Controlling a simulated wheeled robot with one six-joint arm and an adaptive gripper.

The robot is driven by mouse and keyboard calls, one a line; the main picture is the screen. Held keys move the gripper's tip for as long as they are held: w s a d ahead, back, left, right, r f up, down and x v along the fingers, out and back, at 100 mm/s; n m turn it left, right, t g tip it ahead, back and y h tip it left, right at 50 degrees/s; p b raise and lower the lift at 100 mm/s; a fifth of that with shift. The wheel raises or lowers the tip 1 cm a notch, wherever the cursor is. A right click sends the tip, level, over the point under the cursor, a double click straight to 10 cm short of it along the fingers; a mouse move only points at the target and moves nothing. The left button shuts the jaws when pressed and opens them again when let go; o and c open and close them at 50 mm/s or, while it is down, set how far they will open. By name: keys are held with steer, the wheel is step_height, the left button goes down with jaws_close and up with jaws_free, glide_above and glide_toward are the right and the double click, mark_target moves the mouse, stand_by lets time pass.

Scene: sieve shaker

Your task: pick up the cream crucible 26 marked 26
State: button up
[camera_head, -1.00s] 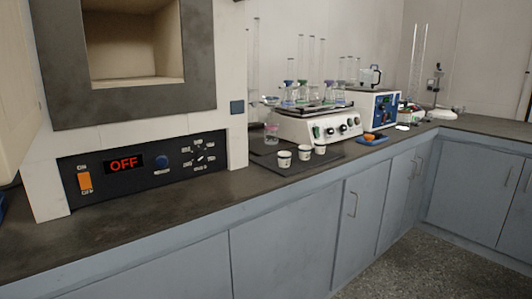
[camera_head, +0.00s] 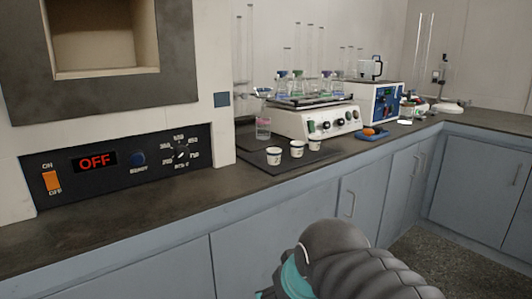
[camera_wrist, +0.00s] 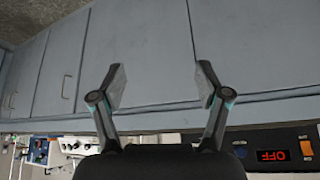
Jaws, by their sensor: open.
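Three small cream crucibles stand upright in a slanting row on a dark mat on the bench: a left one (camera_head: 274,156), a middle one (camera_head: 297,149) and a right one (camera_head: 314,143). Each has a dark mark, too small to read, so I cannot tell which is 26. My gripper (camera_wrist: 160,72) shows in the wrist view with its two fingers spread and nothing between them. It faces the grey cabinet fronts, apart from the crucibles. The head view shows my arm at the bottom, but not the fingertips. I cannot make out the crucibles in the wrist view.
A furnace with an OFF display (camera_head: 95,162) stands on the left. A blue tray (camera_head: 372,135) lies to the right. The bench front edge is clear.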

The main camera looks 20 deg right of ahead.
steer(key=w+d+r+t+b, duration=0.1)
steer(key=w+d+r+b, duration=0.15)
steer(key=w, duration=0.45)
steer(key=w+d+r+t+b, duration=0.1)
steer(key=w+r+b, duration=0.15)
steer(key=w, duration=0.35)
steer(key=m+t+h+b, duration=0.1)
steer(key=t+h+b, duration=0.1)
steer(key=t+b, duration=0.35)
glide_toward(297, 146)
steer(key=x, duration=0.6)
steer(key=shift+d+r, duration=0.15)
steer(key=shift+d, duration=0.1)
steer(key=shift+p+x, duration=0.4)
steer(key=shift+x, duration=2.8)
steer(key=shift+d, duration=0.1)
steer(key=c, duration=1.3)
